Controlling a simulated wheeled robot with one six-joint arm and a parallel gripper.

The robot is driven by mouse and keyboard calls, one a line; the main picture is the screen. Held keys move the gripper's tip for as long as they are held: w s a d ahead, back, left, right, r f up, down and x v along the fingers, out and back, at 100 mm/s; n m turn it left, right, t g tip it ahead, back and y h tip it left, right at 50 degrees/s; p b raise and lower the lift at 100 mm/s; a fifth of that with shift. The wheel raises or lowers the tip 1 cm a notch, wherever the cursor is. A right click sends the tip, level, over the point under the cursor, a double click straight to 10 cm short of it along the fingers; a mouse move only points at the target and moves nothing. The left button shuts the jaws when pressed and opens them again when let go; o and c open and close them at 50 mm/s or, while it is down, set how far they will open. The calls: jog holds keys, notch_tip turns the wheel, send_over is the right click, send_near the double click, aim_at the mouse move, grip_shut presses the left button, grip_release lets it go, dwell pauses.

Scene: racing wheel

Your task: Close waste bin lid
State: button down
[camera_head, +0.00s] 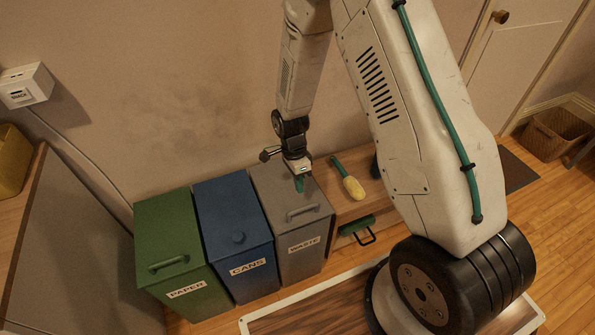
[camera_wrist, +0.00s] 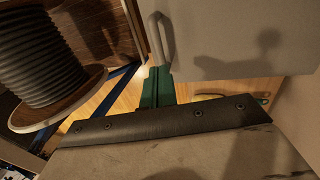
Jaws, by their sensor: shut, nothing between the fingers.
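The grey waste bin (camera_head: 304,253), labelled WASTE, stands at the right end of a row of three bins. Its grey lid (camera_head: 283,184) lies flat on top, level with the neighbouring lids, with no gap that I can see. The lid's bar handle (camera_head: 301,212) is near the front edge. My gripper (camera_head: 299,186) has green fingers, shut and empty, over the rear part of the lid. I cannot tell whether they touch it. In the wrist view the fingers (camera_wrist: 157,88) show near a grey panel (camera_wrist: 235,40) with a bar handle, which looks like the lid.
The blue cans bin (camera_head: 236,225) stands directly left of the waste bin, and the green paper bin (camera_head: 175,240) is further left. A yellow-headed brush (camera_head: 353,187) and a green dustpan (camera_head: 357,228) lie to the right. The wall is close behind the bins.

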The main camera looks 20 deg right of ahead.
aim_at(303, 207)
jog(key=x, duration=0.6)
jog(key=shift+f, duration=0.15)
jog(key=shift+s+x, duration=0.25)
jog(key=shift+x, duration=1.25)
jog(key=v, duration=1.4)
jog(key=shift+s+r, duration=0.25)
jog(key=shift+r, duration=0.15)
